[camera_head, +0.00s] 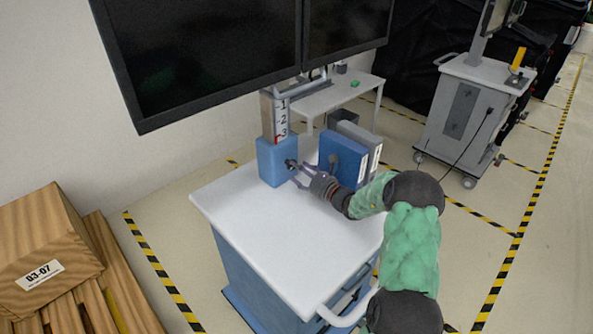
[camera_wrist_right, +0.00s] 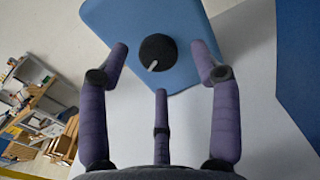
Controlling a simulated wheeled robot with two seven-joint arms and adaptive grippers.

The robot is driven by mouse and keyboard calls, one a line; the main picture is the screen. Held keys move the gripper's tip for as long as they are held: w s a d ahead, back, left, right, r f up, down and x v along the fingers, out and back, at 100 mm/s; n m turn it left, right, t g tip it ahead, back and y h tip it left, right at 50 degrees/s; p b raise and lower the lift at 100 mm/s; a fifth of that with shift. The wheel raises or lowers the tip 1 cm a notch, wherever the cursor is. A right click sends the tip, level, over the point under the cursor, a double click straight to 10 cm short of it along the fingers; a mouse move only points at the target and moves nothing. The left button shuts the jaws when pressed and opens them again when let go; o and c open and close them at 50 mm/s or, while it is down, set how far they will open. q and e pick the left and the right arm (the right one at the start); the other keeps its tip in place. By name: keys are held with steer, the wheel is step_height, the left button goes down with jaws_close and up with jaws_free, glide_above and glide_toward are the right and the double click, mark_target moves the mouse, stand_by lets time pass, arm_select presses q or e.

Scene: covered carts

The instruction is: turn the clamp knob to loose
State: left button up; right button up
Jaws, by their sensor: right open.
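The clamp knob (camera_wrist_right: 158,52) is a round black knob with a light pointer mark, on the face of a blue clamp block (camera_wrist_right: 110,20). In the head view the knob (camera_head: 291,164) is a small dark spot on the blue block (camera_head: 272,165), at the foot of a post marked 1, 2, 3. My right gripper (camera_head: 298,173) is close in front of the knob. In the right wrist view its purple fingers (camera_wrist_right: 160,70) are open and spread around the knob's position, with a gap to it. The knob is not gripped. My left gripper is not in view.
The block stands on a white-topped blue cart (camera_head: 270,240). Blue and grey binders (camera_head: 343,155) stand right of the block, close to my right gripper. Two large dark monitors (camera_head: 210,50) hang above on the post. The cart top's front is clear.

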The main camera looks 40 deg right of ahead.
steer(key=shift+w+a, duration=0.1)
steer(key=shift+w, duration=0.8)
steer(key=c, duration=1.1)
steer(key=shift+f+n+b, duration=0.15)
steer(key=shift+n+b, duration=0.45)
steer(key=shift+b, duration=0.25)
steer(key=shift+c, duration=0.2)
steer(key=o, duration=1.1)
steer(key=shift+o, duration=0.2)
